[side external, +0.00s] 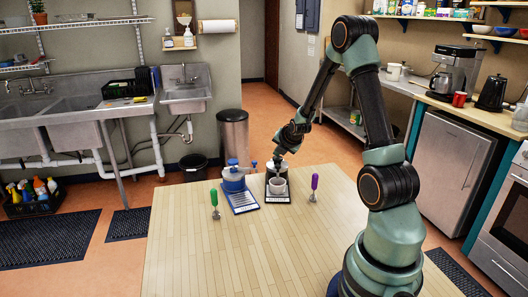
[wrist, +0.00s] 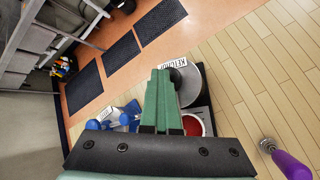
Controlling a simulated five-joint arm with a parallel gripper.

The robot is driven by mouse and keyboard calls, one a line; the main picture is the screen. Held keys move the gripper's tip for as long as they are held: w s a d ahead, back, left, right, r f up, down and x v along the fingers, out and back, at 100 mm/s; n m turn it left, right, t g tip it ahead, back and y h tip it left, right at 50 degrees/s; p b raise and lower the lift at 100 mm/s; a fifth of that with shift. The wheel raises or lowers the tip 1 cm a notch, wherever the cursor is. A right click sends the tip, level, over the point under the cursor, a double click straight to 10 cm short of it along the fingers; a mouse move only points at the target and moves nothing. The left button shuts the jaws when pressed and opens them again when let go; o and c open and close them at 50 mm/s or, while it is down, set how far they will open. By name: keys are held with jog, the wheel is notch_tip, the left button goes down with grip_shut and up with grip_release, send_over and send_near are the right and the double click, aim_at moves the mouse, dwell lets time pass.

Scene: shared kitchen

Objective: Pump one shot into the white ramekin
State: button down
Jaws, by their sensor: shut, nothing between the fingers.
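The white ramekin (side external: 277,183) stands on a dark tray (side external: 289,199) in front of the ketchup dispenser (side external: 268,171). My gripper (side external: 280,158) is shut and empty, pointing down over the dispenser's top. In the wrist view, my gripper's green fingers (wrist: 162,76) are together beside the dispenser's dark pump top. I cannot tell whether they touch it.
A blue dispenser (side external: 234,179) with its own tray (side external: 243,202) stands just left. A green-handled tool (side external: 214,200) is farther left, and a purple-handled tool (side external: 314,186) is to the right. The wooden table (side external: 230,260) is clear in front.

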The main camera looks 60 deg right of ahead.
aim_at(278, 159)
jog(key=shift+r, duration=1.55)
jog(key=shift+r, duration=0.1)
notch_tip(278, 159, up, 6)
jog(key=shift+f, duration=0.1)
jog(key=a+r+m+y, duration=0.2)
jog(key=a+r+m, duration=0.15)
jog(key=a, duration=0.55)
jog(key=a+r+m+y, duration=0.15)
jog(key=a+m, duration=0.25)
jog(key=a, duration=0.5)
jog(key=s+a+m+y, duration=0.1)
jog(key=s+a+m, duration=0.4)
jog(key=a, duration=0.3)
jog(key=s+a+r+m+g+y, duration=0.1)
jog(key=s+a+m, duration=0.4)
jog(key=a, duration=0.3)
jog(key=shift+s+a+r+m+y, duration=0.25)
jog(key=shift+s+a+m+y, duration=0.1)
jog(key=shift+m, duration=0.4)
